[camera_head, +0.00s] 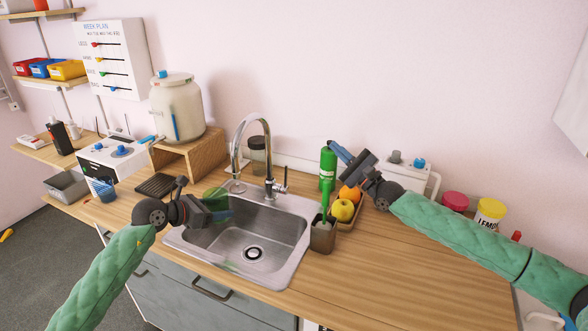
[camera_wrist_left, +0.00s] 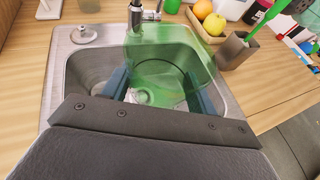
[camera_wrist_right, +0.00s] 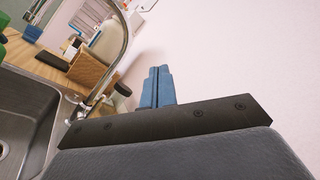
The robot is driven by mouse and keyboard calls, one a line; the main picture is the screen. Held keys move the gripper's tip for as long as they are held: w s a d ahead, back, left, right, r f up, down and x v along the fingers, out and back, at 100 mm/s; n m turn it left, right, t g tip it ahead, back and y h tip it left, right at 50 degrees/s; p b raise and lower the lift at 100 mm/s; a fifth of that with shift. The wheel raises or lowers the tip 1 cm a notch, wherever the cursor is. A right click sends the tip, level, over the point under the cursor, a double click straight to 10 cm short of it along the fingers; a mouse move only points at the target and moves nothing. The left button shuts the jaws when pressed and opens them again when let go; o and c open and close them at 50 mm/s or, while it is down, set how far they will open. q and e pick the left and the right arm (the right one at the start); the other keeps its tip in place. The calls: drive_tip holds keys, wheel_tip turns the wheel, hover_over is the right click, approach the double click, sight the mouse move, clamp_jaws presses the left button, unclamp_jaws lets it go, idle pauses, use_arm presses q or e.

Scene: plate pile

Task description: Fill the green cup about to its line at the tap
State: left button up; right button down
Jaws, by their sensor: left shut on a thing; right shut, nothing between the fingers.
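The see-through green cup (camera_head: 214,196) is over the left part of the sink. It fills the middle of the left wrist view (camera_wrist_left: 165,50). My left gripper (camera_head: 228,214) is shut on it, with one finger on each side. No stream shows. My right gripper (camera_head: 337,151) is shut and empty, raised right of the tap; its blue fingers (camera_wrist_right: 158,87) touch each other.
The steel sink (camera_head: 290,232) is set in the wooden worktop (camera_head: 400,260). Right of it are a brush holder (camera_head: 323,236), a green bottle (camera_head: 327,168) and a fruit tray. A large jar (camera_head: 177,106) stands on a wooden stand at the left. The front right worktop is clear.

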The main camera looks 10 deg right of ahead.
sight(285, 179)
drive_tip(key=w+a+f+n+g+h, duration=0.1)
drive_tip(key=w+f+n+g, duration=0.6)
drive_tip(key=w+f, duration=0.5)
drive_tip(key=w+a+f+n+t, duration=0.1)
drive_tip(key=w+a, duration=0.1)
drive_tip(key=a, duration=0.7)
drive_tip(key=shift+n, duration=0.3)
idle(0.4)
drive_tip(key=shift+s+f, duration=0.1)
